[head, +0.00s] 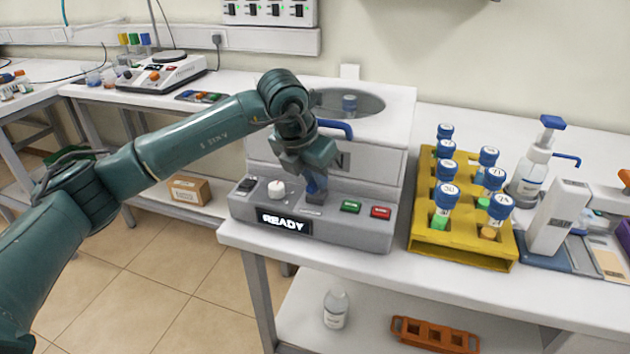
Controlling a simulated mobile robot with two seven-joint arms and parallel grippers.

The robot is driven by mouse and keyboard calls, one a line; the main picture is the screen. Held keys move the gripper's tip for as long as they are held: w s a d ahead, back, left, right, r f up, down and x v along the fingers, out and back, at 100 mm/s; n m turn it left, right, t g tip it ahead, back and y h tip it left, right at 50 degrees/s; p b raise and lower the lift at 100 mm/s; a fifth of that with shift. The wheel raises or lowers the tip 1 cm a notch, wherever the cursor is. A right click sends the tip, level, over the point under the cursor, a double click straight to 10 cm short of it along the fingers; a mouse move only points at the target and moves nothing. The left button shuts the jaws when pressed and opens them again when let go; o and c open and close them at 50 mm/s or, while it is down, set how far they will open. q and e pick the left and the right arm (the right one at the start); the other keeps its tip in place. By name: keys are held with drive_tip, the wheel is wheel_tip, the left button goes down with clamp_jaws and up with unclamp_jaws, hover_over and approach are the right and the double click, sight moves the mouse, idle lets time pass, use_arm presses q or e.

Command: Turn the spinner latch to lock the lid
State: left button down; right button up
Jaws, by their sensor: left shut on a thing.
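The grey centrifuge-like machine (375,165) stands on the white bench, with its lid (390,97) down. The lid has a round dark window (325,104) and a blue handle (340,126). My left gripper (316,190) reaches down in front of the machine, at the top of its control panel. The panel display (284,221) reads READY. My right gripper is out of view.
A white knob (276,189), a green button (350,206) and a red button (381,212) lie close around my left gripper. A yellow rack (428,232) of blue-capped tubes and a pump bottle (530,172) stand to the right.

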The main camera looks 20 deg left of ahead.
use_arm(q)
drive_tip(key=shift+a+m+h+b, duration=0.1)
drive_tip(key=shift+m+h+b, duration=0.3)
drive_tip(key=shift+m, duration=0.7)
drive_tip(key=shift+g, duration=0.3)
drive_tip(key=c, duration=1.4)
unclamp_jaws()
drive_tip(key=v, duration=1.3)
drive_tip(key=shift+r, duration=0.1)
